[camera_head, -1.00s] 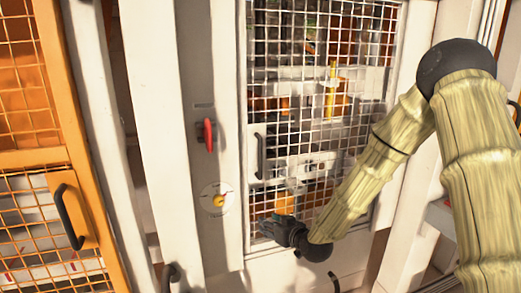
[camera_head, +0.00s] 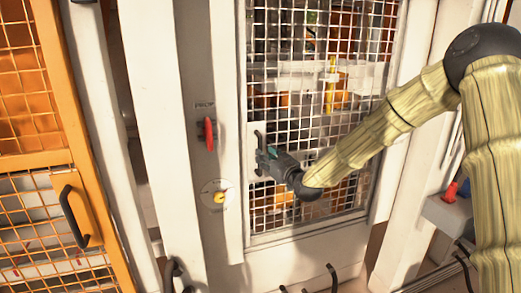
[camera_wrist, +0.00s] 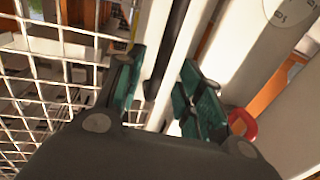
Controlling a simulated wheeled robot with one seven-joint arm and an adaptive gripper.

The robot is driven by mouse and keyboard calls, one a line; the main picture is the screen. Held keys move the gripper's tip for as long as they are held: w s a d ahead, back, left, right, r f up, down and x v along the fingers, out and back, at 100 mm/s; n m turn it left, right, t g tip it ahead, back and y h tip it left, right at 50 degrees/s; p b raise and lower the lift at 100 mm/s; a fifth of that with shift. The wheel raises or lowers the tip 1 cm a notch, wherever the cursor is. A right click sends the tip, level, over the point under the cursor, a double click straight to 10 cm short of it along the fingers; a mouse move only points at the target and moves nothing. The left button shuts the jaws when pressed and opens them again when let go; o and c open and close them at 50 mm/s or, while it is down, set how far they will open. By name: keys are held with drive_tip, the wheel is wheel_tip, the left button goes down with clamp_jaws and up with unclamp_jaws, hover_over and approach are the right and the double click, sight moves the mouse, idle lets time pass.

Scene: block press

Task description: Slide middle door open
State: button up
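The middle door (camera_head: 310,231) is a white-framed panel with white wire mesh, standing in its frame in the head view. Its black vertical handle (camera_head: 258,139) is on the left side of the door. My gripper (camera_head: 265,158) is at the handle's lower part, reaching in from the right. In the wrist view my gripper (camera_wrist: 165,95) has its teal-padded fingers spread apart, and the dark handle (camera_wrist: 172,48) shows in the gap between them. I cannot tell whether a finger touches it. The handle's lower end is hidden by my gripper in the head view.
A red switch handle (camera_head: 209,134) and a yellow knob (camera_head: 218,197) sit on the white post left of the door. An orange mesh door (camera_head: 94,215) with a black handle stands at far left. A grey box with red and blue buttons (camera_head: 450,194) is at right.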

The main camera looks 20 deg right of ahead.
drive_tip(key=shift+p+x, duration=0.6)
drive_tip(key=shift+x, duration=1.75)
clamp_jaws()
